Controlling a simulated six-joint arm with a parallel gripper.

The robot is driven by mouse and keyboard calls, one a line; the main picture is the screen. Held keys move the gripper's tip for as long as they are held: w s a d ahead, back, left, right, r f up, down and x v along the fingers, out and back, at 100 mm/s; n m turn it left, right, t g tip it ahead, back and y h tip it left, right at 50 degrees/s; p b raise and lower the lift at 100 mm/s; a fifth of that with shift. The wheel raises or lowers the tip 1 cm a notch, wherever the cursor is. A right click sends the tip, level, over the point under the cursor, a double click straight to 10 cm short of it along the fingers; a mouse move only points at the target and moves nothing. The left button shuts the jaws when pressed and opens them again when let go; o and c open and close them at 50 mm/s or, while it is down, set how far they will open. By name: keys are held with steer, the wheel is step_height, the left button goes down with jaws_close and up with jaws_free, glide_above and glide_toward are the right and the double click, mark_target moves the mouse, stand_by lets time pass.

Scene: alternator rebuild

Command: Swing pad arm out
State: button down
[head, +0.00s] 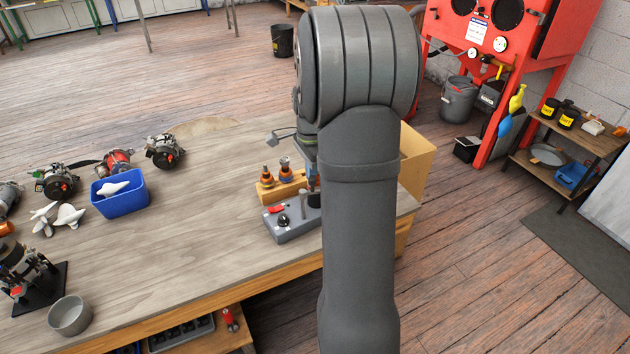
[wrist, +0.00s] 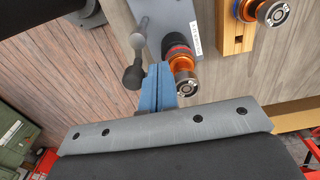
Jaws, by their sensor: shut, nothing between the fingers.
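In the wrist view my gripper (wrist: 157,72) shows as two blue fingers pressed together, with nothing between them. Just left of the fingers is a grey rod (wrist: 137,42) with a dark ball-like end (wrist: 132,77); it looks like the pad arm, but I cannot be sure. Right of the fingers, close by, is an orange-copper part with a round metal end (wrist: 184,80). These parts are by a grey base (wrist: 166,22) with a white label. In the head view the grey base (head: 290,228) carries a red switch and black knob; my arm hides its right side and most of my gripper.
A wooden stand (head: 267,197) with orange-copper parts is beside the base; it also shows in the wrist view (wrist: 235,30). A blue bin (head: 120,203), several alternators and a grey bowl (head: 70,316) are at the left. The bench middle (head: 205,235) is clear.

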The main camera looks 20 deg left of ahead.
steer(key=shift+d, duration=0.1)
steer(key=shift+s+d, duration=0.25)
steer(key=shift+d, duration=0.25)
step_height(320, 180, up, 7)
stand_by(0.9)
steer(key=shift+f, duration=0.1)
step_height(320, 180, down, 7)
stand_by(0.7)
